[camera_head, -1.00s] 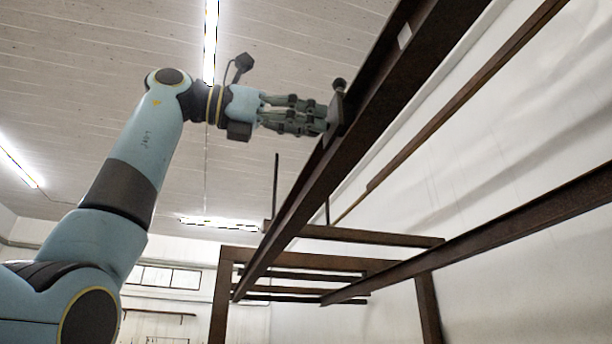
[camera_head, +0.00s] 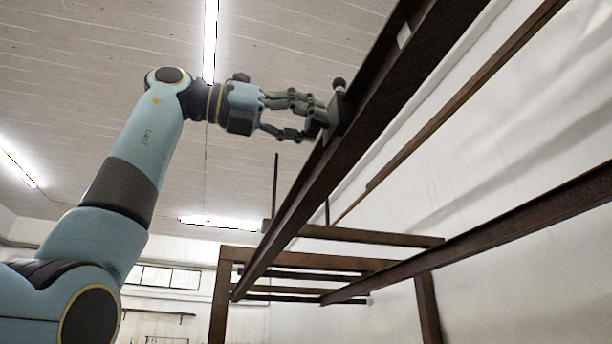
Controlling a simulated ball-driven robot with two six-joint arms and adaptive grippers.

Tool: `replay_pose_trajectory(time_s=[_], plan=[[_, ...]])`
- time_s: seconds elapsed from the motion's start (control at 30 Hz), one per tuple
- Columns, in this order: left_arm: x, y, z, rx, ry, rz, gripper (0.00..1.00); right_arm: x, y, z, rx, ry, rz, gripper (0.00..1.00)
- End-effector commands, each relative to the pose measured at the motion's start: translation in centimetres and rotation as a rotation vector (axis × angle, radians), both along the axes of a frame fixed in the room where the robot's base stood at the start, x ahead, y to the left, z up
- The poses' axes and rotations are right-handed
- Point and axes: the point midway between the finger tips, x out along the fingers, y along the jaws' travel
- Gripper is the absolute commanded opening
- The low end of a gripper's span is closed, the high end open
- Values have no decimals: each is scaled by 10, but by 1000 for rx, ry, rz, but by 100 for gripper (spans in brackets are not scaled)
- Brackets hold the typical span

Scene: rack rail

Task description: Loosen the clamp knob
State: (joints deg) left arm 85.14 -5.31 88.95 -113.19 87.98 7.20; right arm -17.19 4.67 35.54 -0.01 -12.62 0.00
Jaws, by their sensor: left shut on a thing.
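The clamp (camera_head: 338,112) is a small dark block on the side of the near brown rail, with a round black ball on top. My left gripper (camera_head: 314,117) reaches it from the left, its fingers above and below the dark clamp knob (camera_head: 314,126) on the clamp's left face. The gripper is shut on the knob, and its fingertips partly hide it. My right gripper is out of view.
The long brown rail (camera_head: 300,205) slopes from upper right to lower middle. A second rail (camera_head: 480,240) and a thinner beam (camera_head: 460,95) run to its right. The space left of the rail, below my left forearm, is clear.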

Motion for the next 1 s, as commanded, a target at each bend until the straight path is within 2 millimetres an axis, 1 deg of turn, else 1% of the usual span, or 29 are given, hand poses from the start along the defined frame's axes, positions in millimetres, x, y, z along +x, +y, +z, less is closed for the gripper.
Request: replay_pose_trajectory(time_s=[1.0], plan=[[-2, 0, 3, -302, 914, 2, 7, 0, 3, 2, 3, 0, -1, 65]])
